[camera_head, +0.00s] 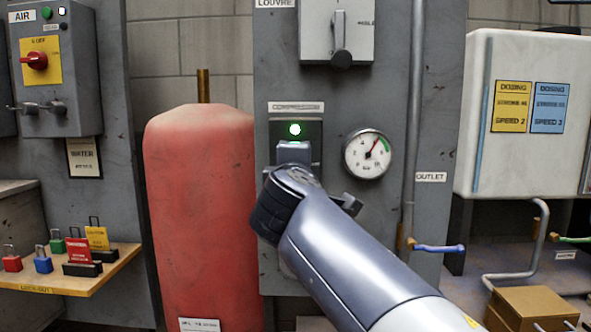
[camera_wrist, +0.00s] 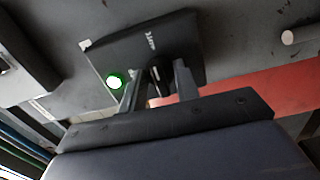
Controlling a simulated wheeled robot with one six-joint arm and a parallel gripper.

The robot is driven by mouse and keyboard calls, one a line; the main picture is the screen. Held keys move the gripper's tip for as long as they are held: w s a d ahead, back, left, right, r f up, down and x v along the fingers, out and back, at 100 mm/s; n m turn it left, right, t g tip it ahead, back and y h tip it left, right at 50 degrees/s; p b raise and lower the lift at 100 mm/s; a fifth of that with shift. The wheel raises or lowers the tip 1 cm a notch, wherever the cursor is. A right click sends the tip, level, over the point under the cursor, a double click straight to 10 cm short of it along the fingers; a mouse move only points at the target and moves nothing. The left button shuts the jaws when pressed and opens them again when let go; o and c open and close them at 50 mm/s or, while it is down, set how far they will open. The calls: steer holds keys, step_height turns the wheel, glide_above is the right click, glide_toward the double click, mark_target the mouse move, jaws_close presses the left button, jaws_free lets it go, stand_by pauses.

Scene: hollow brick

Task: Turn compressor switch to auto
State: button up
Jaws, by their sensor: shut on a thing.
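The compressor switch plate (camera_head: 318,130) is a dark panel under a "COMPRESSOR" label (camera_head: 296,107) on the grey board. A green lamp (camera_head: 295,129) glows on it; the lamp also shows in the wrist view (camera_wrist: 115,82). My gripper (camera_wrist: 160,84) is at the plate, its two fingers on either side of a dark knob (camera_wrist: 157,70), and is shut on it. In the head view my wrist and arm hide the knob and most of the plate. White lettering shows on the plate in the wrist view, too blurred to read surely.
A pressure gauge (camera_head: 367,155) is right of the plate, and a louvre lever (camera_head: 340,40) is above. A red tank (camera_head: 203,200) stands close on the left. A grey pipe (camera_head: 413,130) and a blue-handled valve (camera_head: 438,248) are on the right.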

steer(key=o, duration=1)
steer(key=shift+c, duration=0.2)
steer(key=s, duration=1)
steer(key=shift+s+a, duration=0.15)
steer(key=shift+s, duration=0.25)
steer(key=shift+w, duration=0.1)
steer(key=w, duration=1)
steer(key=shift+w, duration=0.35)
steer(key=shift+s, duration=0.15)
